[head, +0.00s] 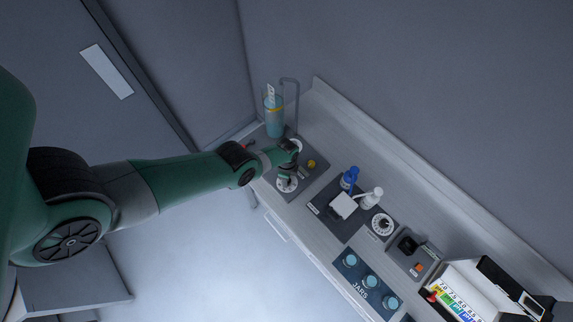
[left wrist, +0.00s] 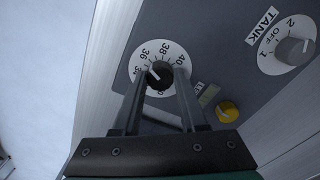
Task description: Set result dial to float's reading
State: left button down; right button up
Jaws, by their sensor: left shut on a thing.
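The result dial (left wrist: 145,55) is a white disc with a dark knob; the numbers 34, 36, 38 and 40 show in the left wrist view. It also shows in the head view (head: 287,185). My left gripper (left wrist: 160,78) is shut on the dial's knob, one finger on each side. A light mark on the knob lies towards the 34–36 side; its exact reading is unclear. The float's cylinder (head: 274,118) holds blue-green liquid at the bench's far left end, with a white scaled stem (head: 270,93) above it. The float's reading is too small to tell. My right gripper is not in view.
The tank dial (left wrist: 288,47), marked OFF, 1 and 2, and a yellow button (left wrist: 227,111) share the panel. A bent pipe (head: 297,95) stands beside the cylinder. Bottles (head: 372,198), jars (head: 369,281) and a colour-strip box (head: 462,303) lie further right.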

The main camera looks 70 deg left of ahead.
pick_arm(q)
jog(key=shift+c, duration=2.2)
grip_release()
